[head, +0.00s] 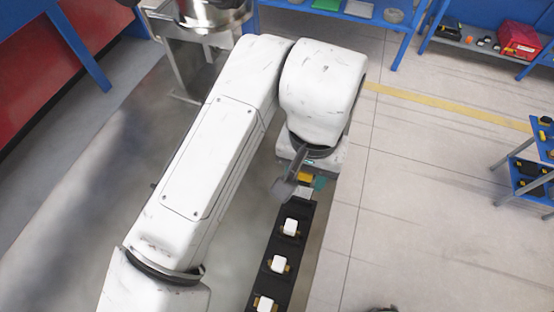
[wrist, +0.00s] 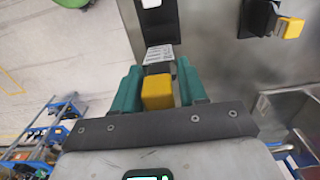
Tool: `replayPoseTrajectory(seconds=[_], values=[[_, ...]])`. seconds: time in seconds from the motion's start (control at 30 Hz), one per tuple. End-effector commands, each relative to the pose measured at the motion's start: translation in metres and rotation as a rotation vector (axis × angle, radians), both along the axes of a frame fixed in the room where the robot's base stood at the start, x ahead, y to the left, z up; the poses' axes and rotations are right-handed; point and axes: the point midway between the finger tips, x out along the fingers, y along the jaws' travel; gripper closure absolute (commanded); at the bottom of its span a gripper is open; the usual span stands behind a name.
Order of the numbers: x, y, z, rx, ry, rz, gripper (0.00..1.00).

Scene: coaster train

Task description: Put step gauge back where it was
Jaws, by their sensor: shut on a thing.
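My gripper (wrist: 158,88) has teal fingers. They are shut on the step gauge, whose yellow block (wrist: 157,92) sits between them. A pale, striped part (wrist: 159,54) shows just beyond the yellow block. In the head view my gripper (head: 309,181) is partly hidden under my white wrist. The yellow part (head: 305,177) shows there between the teal fingers. My gripper is at the far end of a long black rail (head: 277,260). I cannot tell whether the gauge touches the rail.
Several white blocks (head: 278,263) with yellow sides sit along the rail. A dark piece with a yellow end (wrist: 291,28) stands out at the upper right of the wrist view. Blue shelves (head: 530,170) stand at the right. The pale floor (head: 430,200) between is clear.

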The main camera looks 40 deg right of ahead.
Motion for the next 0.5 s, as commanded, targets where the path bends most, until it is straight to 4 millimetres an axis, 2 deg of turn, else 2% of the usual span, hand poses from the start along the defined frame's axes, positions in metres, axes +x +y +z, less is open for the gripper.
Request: replayPoseTrajectory(seconds=[0.27,0.5], values=[[0.000,0.000,-0.012,0.000,0.000,0.000,1.00],[0.000,0.000,-0.036,0.000,0.000,0.000,1.00]])
